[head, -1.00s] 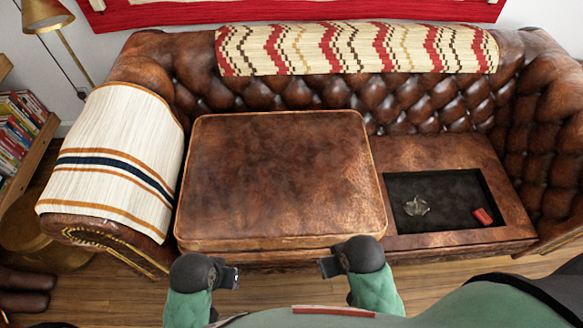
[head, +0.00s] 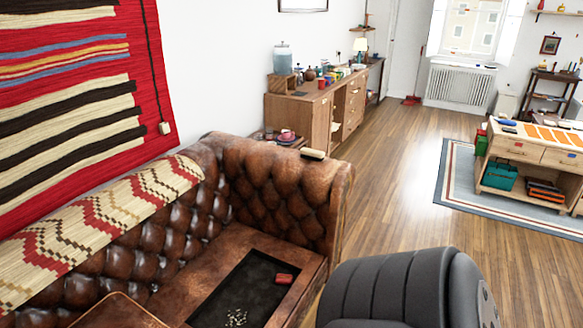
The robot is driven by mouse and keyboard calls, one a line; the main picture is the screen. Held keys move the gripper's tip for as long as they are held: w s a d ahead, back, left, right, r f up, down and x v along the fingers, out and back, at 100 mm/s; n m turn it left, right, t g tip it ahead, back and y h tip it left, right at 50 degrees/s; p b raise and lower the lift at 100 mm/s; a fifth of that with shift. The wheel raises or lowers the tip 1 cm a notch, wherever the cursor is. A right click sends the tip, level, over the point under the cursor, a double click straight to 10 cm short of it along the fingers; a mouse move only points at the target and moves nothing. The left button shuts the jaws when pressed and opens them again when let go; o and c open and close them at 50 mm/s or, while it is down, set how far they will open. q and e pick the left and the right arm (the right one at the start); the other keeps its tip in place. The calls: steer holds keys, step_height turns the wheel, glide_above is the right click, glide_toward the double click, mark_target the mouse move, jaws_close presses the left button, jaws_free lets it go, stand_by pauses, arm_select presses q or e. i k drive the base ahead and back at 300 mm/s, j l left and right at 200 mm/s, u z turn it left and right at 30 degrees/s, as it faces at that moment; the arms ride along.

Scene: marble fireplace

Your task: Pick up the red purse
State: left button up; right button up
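A small red item (head: 285,278), which looks like the red purse, lies in the far right part of a dark recess (head: 262,262) in the brown leather sofa (head: 215,250). A small pale, see-through object (head: 236,318) lies in the same recess, nearer the bottom edge of the picture. Neither of my grippers is in the head view now. Nothing hides the red item.
A black padded form (head: 405,292) fills the bottom middle right; I cannot tell what it is. A wooden sideboard (head: 300,118) stands behind the sofa. Bare wood floor (head: 400,185) lies right of the sofa, up to a rug (head: 452,190) with a table (head: 535,150).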

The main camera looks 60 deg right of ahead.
mark_target(282, 279)
steer(key=z, duration=1.9)
steer(key=i+l+u, duration=0.1)
steer(key=u, duration=0.3)
steer(key=l+u, duration=0.2)
steer(key=u, duration=0.15)
steer(key=i+l+u, duration=0.1)
steer(key=l, duration=0.45)
steer(key=i+l+u, duration=0.1)
steer(key=l, duration=0.45)
steer(key=i+l+u, duration=0.15)
steer(key=l, duration=0.45)
steer(key=i+l+u, duration=0.1)
steer(key=l, duration=0.45)
steer(key=i+l+u, duration=0.1)
steer(key=l, duration=0.5)
steer(key=i, duration=0.05)
